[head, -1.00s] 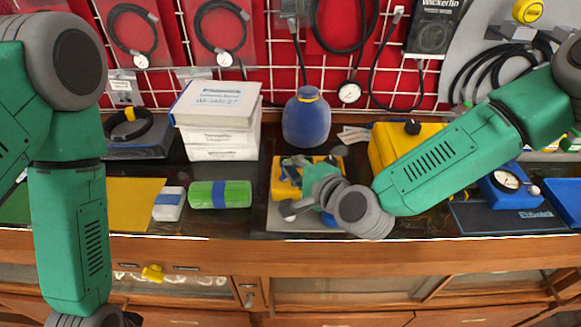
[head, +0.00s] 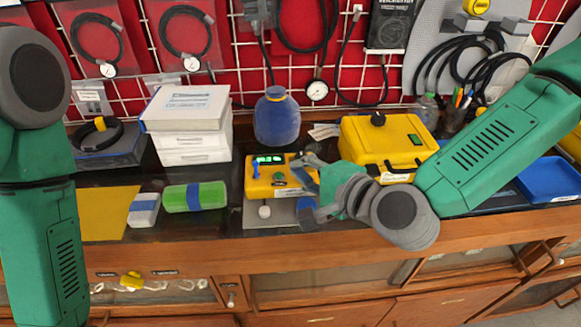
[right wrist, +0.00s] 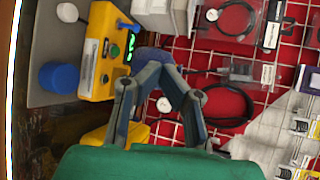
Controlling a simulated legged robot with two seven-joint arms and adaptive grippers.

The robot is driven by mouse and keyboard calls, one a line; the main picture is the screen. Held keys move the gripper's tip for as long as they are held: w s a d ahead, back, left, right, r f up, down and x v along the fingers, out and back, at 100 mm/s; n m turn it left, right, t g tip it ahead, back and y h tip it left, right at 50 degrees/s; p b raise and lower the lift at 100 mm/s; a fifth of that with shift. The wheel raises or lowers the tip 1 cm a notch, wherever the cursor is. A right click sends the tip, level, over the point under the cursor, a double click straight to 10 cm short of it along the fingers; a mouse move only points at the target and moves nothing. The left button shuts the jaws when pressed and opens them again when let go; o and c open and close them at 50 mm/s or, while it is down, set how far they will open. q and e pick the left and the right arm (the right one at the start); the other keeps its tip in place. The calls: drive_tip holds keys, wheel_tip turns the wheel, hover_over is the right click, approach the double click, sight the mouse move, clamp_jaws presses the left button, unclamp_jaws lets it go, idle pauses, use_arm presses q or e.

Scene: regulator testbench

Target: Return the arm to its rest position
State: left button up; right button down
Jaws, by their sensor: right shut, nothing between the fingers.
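My right gripper (head: 306,174) is shut and empty, beside the right edge of the yellow test device (head: 262,179) on the bench. Whether it touches the device cannot be told. In the right wrist view, the gripper's grey fingers (right wrist: 157,68) meet at their tips with nothing between them. The device has a lit green display and a blue upright part; it also shows in the right wrist view (right wrist: 93,70). A white knob (head: 264,212) and a blue knob (right wrist: 59,77) are in front of it. My left arm hangs at the left edge; its gripper is out of view.
A yellow case (head: 386,143) stands behind my right wrist. A blue bottle (head: 277,120), stacked white boxes (head: 188,125) and a green roll (head: 195,196) are on the bench. Hoses and gauges hang on the wire-grid wall behind. A blue tray (head: 549,180) lies at right.

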drive_tip(key=s+f+n+g, duration=0.1)
drive_tip(key=f, duration=0.1)
drive_tip(key=s+d+f+n, duration=0.1)
drive_tip(key=s+f, duration=0.1)
drive_tip(key=f, duration=0.1)
drive_tip(key=s+f+g, duration=0.1)
drive_tip(key=f, duration=0.2)
drive_tip(key=shift+s+d+n+g+h, duration=0.15)
drive_tip(key=shift+s+n+g+h, duration=0.15)
drive_tip(key=shift+s+n+h, duration=0.1)
drive_tip(key=s+d+f+n+g+h, duration=0.25)
drive_tip(key=s+d+f, duration=0.25)
drive_tip(key=s+f, duration=0.35)
drive_tip(key=s+d+f+n+g+h, duration=0.25)
drive_tip(key=s+d+f+n, duration=0.2)
drive_tip(key=s+d, duration=0.35)
drive_tip(key=s+d+f+n+g+h, duration=0.2)
drive_tip(key=s+d+f+n+g, duration=0.25)
drive_tip(key=d, duration=0.55)
use_arm(q)
wheel_tip(320, 180, down, 8)
drive_tip(key=b, duration=0.8)
drive_tip(key=shift+d, duration=0.45)
use_arm(e)
wheel_tip(320, 180, down, 8)
drive_tip(key=shift+a+t, duration=0.3)
drive_tip(key=shift+t, duration=0.15)
